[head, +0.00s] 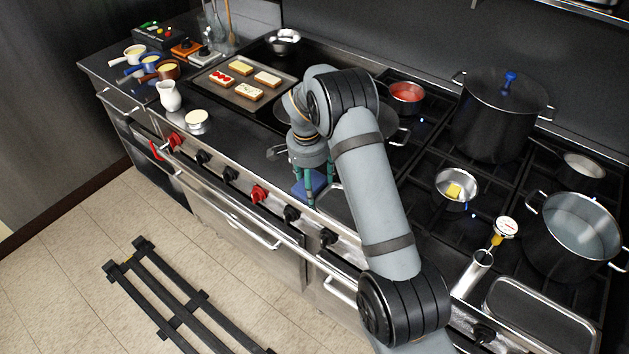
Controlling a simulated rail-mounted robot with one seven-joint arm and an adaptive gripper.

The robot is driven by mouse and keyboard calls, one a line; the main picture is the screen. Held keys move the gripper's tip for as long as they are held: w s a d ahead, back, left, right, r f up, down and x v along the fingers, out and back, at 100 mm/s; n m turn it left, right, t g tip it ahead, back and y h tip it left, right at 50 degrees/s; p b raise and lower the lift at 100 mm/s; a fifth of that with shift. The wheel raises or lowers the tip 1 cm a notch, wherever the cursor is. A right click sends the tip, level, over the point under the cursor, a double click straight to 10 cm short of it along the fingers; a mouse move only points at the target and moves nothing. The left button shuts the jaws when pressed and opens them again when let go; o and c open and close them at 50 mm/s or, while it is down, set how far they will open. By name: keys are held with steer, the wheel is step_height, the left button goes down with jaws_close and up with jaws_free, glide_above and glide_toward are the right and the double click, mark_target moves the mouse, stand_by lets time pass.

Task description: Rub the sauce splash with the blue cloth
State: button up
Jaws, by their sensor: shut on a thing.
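The blue cloth (316,181) lies low under my gripper at the front edge of the stove top, above the row of knobs. My gripper (309,196) points down with its green fingers shut on the blue cloth. Part of the cloth shows between and behind the fingers. I cannot see the sauce splash; my arm and gripper hide part of the surface around the cloth. I cannot tell whether the cloth touches the surface.
A tray of toasts (245,91) lies left of my gripper. A white jug (169,95) and a round white-topped dish (197,119) stand near the front left. A pan of red sauce (406,93), a large lidded pot (497,115) and a small butter pan (456,187) stand to the right.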

steer(key=shift+r+p, duration=1.6)
steer(key=shift+r, duration=1.2)
steer(key=shift+r, duration=0.4)
steer(key=shift+r+p, duration=0.8)
steer(key=shift+r, duration=0.35)
